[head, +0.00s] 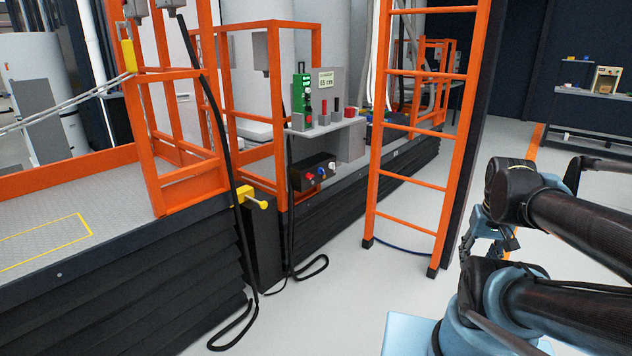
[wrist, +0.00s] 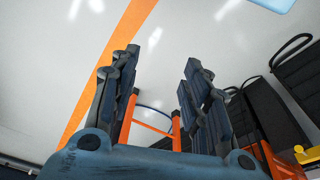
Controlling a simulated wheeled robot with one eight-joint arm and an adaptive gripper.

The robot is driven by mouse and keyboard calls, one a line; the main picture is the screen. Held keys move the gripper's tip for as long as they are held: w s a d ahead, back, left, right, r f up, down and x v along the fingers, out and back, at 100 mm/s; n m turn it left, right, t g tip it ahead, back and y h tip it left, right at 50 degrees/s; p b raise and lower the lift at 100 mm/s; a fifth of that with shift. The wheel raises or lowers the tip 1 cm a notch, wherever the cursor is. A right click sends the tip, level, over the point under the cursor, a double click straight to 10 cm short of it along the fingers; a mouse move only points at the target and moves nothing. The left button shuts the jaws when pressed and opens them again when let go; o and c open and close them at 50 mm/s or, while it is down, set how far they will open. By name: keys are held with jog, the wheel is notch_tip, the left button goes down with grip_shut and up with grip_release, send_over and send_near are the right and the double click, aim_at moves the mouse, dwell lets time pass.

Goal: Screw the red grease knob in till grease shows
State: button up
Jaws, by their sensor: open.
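In the head view, a small red knob (head: 309,176) sits on the front of a black box (head: 296,171) below the control shelf, beside a blue knob (head: 320,171) and a white knob (head: 332,165). Other red-topped parts (head: 350,112) stand on the shelf above, so I cannot be certain which red part is the grease knob. No grease can be made out. My gripper (wrist: 169,60) is open and empty in the wrist view, with bare floor beyond its fingers. It is well away from the black box.
An orange ladder (head: 415,130) stands between my arm and the control shelf (head: 325,125). Black cables (head: 312,268) loop on the floor by the lift's bellows (head: 150,290). A yellow clamp-like part (head: 250,196) juts out at the platform corner. Floor (head: 345,290) before the ladder is clear.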

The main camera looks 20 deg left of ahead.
jog(key=w+a+r+n+t+y, duration=0.1)
jog(key=w+a+r+n+y, duration=0.15)
jog(key=w+a, duration=0.75)
jog(key=w+a+r+n+y, duration=0.2)
jog(key=w+a+n+y, duration=0.2)
jog(key=w+a, duration=0.5)
jog(key=w+a+r+n+t+y, duration=0.1)
jog(key=w+a+r+n+y, duration=0.2)
jog(key=w+a, duration=0.7)
jog(key=n+t+y, duration=0.3)
jog(key=n+y, duration=0.2)
jog(key=y, duration=0.2)
send_near(312, 177)
jog(key=x, duration=0.8)
jog(key=shift+w+a, duration=0.15)
jog(key=c, duration=1.1)
